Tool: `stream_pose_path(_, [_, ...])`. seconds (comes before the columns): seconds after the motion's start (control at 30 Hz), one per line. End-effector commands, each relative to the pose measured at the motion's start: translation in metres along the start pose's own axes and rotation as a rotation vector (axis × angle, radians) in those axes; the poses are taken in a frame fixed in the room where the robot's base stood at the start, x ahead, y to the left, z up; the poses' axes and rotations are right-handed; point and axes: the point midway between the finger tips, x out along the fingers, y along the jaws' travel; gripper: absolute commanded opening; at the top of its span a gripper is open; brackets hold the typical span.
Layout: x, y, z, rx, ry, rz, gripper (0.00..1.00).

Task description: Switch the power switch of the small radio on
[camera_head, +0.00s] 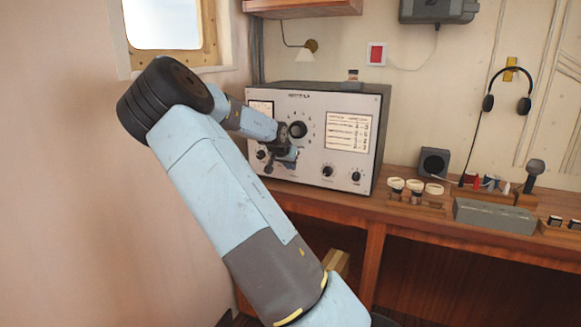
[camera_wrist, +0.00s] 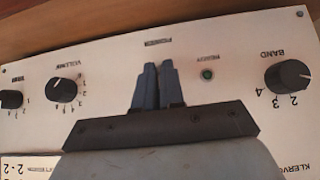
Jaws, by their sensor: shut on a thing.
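The radio (camera_head: 310,107), a dark case with a pale front panel, stands on the wooden desk. My gripper (camera_head: 283,160) is at the lower middle of its front. In the wrist view the pale panel (camera_wrist: 110,65) appears upside down, and my gripper (camera_wrist: 158,70) points at it by a small label. The two dark fingers are close together, shut on the power switch, which they hide. Its position cannot be told. A small green lamp (camera_wrist: 207,74) sits right of the fingers; I cannot tell whether it is lit.
A volume knob (camera_wrist: 62,90) and a band knob (camera_wrist: 292,76) flank my gripper. On the desk, right of the radio, are a small dark speaker box (camera_head: 433,163), a grey block (camera_head: 495,216) and a stand microphone (camera_head: 534,172). A headset (camera_head: 508,88) hangs on the wall.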

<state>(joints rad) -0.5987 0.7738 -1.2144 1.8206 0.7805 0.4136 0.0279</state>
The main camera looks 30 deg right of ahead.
Motion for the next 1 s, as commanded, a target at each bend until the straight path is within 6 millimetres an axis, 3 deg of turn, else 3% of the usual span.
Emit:
stream_pose_path(0.5, [-0.0019,-0.0045,-0.0038,0.0,-0.007,-0.008,0.0])
stream_pose_path(0.53, [-0.0019,-0.0045,-0.0038,0.0,-0.007,-0.008,0.11])
stream_pose_path(0.77, [-0.0009,-0.0024,-0.0026,0.001,-0.01,-0.005,0.33])
stream_pose_path(1.0, [-0.0007,-0.0011,-0.0021,0.001,-0.012,-0.003,0.34])
